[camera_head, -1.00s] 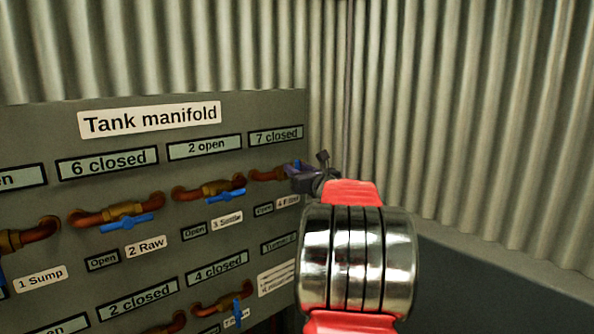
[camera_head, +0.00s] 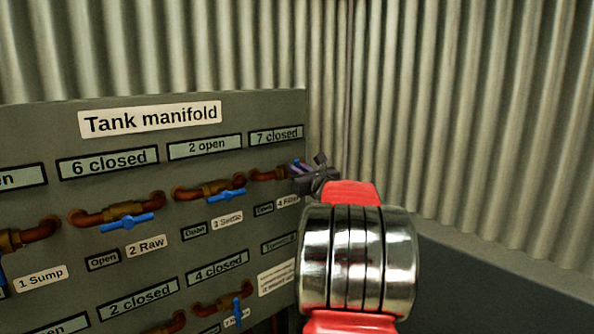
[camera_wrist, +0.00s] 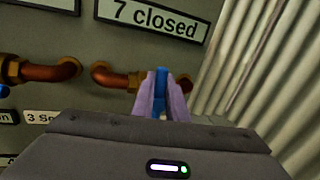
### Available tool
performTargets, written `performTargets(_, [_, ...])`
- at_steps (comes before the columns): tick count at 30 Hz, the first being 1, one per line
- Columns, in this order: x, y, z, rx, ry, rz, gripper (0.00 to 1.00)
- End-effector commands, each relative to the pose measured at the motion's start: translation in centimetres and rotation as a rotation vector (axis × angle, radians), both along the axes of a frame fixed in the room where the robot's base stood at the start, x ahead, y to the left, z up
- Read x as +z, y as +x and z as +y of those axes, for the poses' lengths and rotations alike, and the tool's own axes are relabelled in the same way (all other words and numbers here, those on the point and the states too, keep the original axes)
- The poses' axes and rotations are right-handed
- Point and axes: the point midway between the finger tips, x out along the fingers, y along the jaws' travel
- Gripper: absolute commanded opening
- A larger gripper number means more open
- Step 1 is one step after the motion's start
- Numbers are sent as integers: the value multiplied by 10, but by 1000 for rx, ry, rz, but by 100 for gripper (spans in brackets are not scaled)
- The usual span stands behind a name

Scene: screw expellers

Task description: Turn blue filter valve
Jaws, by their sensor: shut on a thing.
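The blue filter valve handle (camera_wrist: 160,88) shows in the wrist view between the two purple fingers of my gripper (camera_wrist: 162,97). The fingers are shut on it, one on each side. The handle sits on the copper pipe (camera_wrist: 120,79) beneath a display reading "7 closed" (camera_wrist: 155,19). In the head view my gripper (camera_head: 299,175) is at the right end of the panel's upper row, by the label "4 Filter" (camera_head: 287,201). Only a small blue bit of the handle shows there; the gripper hides the rest.
The grey "Tank manifold" panel (camera_head: 40,130) carries other blue valve handles to the left, by "3 Settle" (camera_head: 226,195) and "2 Raw" (camera_head: 127,221), and a lower row of valves. A corrugated wall (camera_head: 460,110) stands close behind and right.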

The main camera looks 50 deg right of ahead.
Motion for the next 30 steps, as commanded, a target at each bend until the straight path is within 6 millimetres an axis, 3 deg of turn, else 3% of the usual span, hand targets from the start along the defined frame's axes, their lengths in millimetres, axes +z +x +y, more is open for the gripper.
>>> performTargets(13, [-1,1,2,1,-41,9,0])
performTargets(14, [-1,1,2,1,-40,10,14])
performTargets(21, [0,1,2,1,-41,9,31])
performTargets(30, [0,0,2,0,-41,9,32])
